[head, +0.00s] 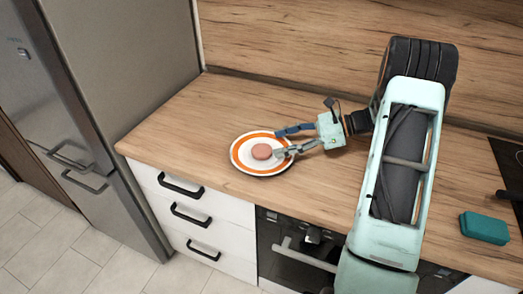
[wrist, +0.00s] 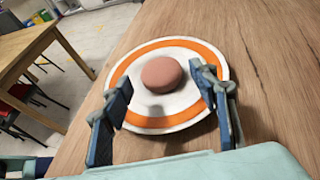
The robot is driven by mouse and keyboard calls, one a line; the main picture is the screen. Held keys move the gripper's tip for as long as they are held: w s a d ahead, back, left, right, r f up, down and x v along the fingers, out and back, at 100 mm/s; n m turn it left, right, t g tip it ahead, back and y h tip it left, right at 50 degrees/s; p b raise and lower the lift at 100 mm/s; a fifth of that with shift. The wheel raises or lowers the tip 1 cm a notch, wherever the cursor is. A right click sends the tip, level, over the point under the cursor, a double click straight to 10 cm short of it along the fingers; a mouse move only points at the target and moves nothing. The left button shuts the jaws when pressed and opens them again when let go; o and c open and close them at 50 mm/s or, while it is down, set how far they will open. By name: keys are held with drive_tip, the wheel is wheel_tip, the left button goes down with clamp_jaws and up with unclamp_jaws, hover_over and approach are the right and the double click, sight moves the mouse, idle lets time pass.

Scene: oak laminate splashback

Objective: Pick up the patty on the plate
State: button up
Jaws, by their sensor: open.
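A small round pinkish-brown patty (head: 262,151) lies on a white plate with an orange ring (head: 240,162) near the counter's front edge. In the wrist view the patty (wrist: 161,74) sits near the middle of the plate (wrist: 160,124). My gripper (head: 278,142) is open, with its blue fingers reaching in from the right over the plate's right side. In the wrist view the fingertips (wrist: 160,92) stand apart on either side of the plate, with the patty just ahead between them. The fingers do not appear to touch the patty.
The wooden counter (head: 190,120) is clear to the left of the plate. A wood splashback (head: 300,40) rises behind. A steel fridge (head: 130,80) stands at the left. A teal box (head: 484,228) and a dark hob (head: 510,165) are at the right.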

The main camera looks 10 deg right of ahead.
sight(261, 149)
drive_tip(key=x, duration=0.4)
drive_tip(key=p+x, duration=0.1)
drive_tip(key=x, duration=0.2)
drive_tip(key=shift+s+f, duration=0.15)
drive_tip(key=shift+f, duration=0.1)
drive_tip(key=shift+c, duration=0.5)
drive_tip(key=c, duration=0.9)
drive_tip(key=shift+r, duration=0.1)
